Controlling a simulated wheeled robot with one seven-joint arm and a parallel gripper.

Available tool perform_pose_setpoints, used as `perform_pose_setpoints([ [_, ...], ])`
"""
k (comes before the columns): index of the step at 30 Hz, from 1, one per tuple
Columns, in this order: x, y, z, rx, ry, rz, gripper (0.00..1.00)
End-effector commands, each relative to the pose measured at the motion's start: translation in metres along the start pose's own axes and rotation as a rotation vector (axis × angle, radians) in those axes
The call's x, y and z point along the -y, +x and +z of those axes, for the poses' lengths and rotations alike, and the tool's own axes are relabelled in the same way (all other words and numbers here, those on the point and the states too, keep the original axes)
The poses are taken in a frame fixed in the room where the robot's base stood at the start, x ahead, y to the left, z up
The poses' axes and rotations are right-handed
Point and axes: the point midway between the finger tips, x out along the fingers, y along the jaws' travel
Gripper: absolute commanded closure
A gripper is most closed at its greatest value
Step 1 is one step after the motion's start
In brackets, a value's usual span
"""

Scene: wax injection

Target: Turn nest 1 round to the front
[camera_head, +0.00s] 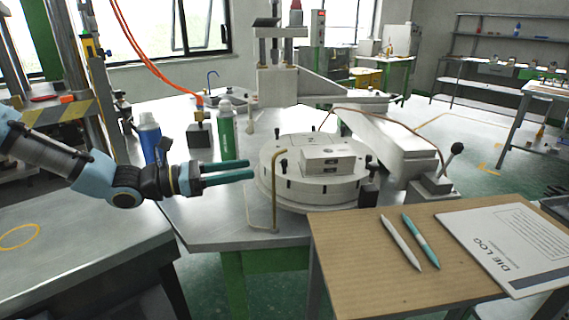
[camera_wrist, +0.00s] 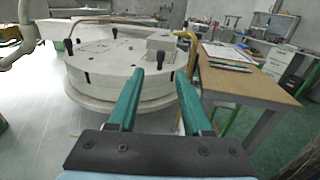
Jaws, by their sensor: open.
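A round white turntable (camera_head: 290,182) stands on the metal bench, with several black-knobbed pegs on it and dark slots in its side wall. A pale block (camera_head: 327,158) with dark slots in its front sits on its near right part. My gripper (camera_head: 250,169) is open and empty, level, just left of the turntable. In the wrist view, the turntable (camera_wrist: 100,80) lies ahead and left, and the green fingers (camera_wrist: 160,74) point towards its near edge, with a peg close beyond.
A bent yellow rod (camera_head: 275,195) stands upright before the turntable. Green (camera_head: 227,132) and blue (camera_head: 150,138) bottles stand behind my gripper. A white arm (camera_head: 385,140) reaches over the far right. A brown table (camera_head: 370,260) with two pens and a die log is at front right.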

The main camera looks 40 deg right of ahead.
Motion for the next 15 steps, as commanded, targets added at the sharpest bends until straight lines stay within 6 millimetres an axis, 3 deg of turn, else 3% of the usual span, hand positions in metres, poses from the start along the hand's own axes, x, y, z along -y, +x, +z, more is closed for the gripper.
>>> perform_pose_setpoints([
  [15,0.002,0.085,0.001,-0.003,0.000,-0.005,0.51],
])
